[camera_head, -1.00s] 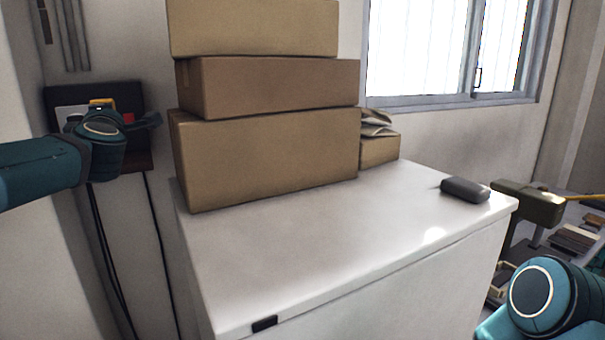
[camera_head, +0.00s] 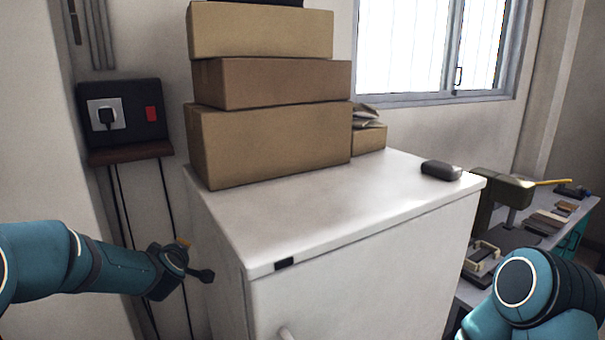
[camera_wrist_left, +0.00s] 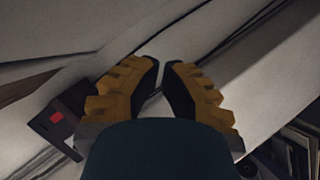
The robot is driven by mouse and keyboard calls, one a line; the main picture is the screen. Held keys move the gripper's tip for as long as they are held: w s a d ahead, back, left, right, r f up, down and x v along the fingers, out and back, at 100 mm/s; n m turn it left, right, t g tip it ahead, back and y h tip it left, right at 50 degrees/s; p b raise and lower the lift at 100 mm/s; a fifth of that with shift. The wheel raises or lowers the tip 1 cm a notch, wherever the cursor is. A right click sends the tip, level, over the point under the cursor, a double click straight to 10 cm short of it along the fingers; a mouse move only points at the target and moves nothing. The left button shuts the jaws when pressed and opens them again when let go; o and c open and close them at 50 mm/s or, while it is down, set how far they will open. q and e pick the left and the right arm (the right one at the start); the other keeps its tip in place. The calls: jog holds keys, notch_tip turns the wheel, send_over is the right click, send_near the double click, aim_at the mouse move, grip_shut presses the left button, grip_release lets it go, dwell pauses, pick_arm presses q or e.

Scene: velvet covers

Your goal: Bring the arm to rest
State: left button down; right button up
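My left arm comes in low at the left of the head view, and its gripper (camera_head: 203,274) hangs in front of the wall, left of the white cabinet's front corner. In the left wrist view, the gripper's two fingers (camera_wrist_left: 161,68) have dark pads and yellow-orange backs. They lean toward each other with a narrow empty gap between the tips; nothing is held. My right arm shows only as a teal link at the lower right of the head view; its gripper is out of view.
A white cabinet (camera_head: 300,225) carries stacked cardboard boxes (camera_head: 270,145) and a dark grey case (camera_head: 441,169). A black wall panel (camera_head: 140,125) holds a plug and a red switch, with cables below. A cluttered bench (camera_head: 530,225) stands at right.

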pick_arm(q)
jog(key=s+d+f+m+g+h, duration=0.1)
jog(key=s+d+f+m+g, duration=0.2)
jog(key=f, duration=0.6)
jog(key=s+d+f+m+g+h, duration=0.1)
jog(key=s+d+f, duration=0.1)
jog(key=s+f, duration=0.5)
jog(key=s+d+f+m+g+h, duration=0.2)
jog(key=s+d+f, duration=0.1)
jog(key=f, duration=0.7)
jog(key=s+d+f+m+g+h, duration=0.1)
jog(key=s+d+f+g, duration=0.2)
jog(key=s, duration=0.5)
jog(key=s+d+f+m+g+h, duration=0.1)
jog(key=s+d+f+m, duration=0.15)
jog(key=s+f, duration=0.4)
jog(key=s+d+f+m+g+h, duration=0.1)
jog(key=s+d+f+g+h, duration=0.2)
jog(key=s, duration=0.6)
jog(key=w+d+f+m+t+y+b, duration=0.1)
jog(key=w+d+f+t+b, duration=0.1)
jog(key=w+b, duration=0.3)
jog(key=d+b, duration=0.1)
jog(key=b, duration=0.2)
jog(key=shift+w+d+f, duration=0.2)
jog(key=shift+w+d, duration=0.15)
jog(key=shift+d, duration=0.05)
pick_arm(e)
notch_tip(320, 180, down, 9)
jog(key=shift+a, duration=0.2)
